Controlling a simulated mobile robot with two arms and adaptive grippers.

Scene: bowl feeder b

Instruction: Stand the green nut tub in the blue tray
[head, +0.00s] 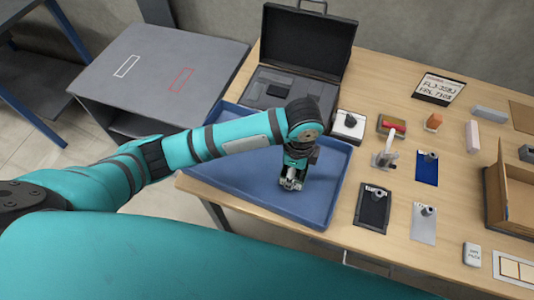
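The blue tray (237,181) lies on the wooden table at its left front corner. My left gripper (291,183) points down over the right half of the tray. Its fingers are small and dark here, with pale grey bits between or below them. I cannot tell whether they are open or hold something. I cannot make out a green nut tub; it may be hidden at the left gripper. My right gripper is not in view.
An open black case (305,45) stands behind the tray. Right of the tray are a black plate (373,208), a blue plate (427,170), a pale plate (423,226) and a wooden box (510,200). A grey side table (160,70) stands at left.

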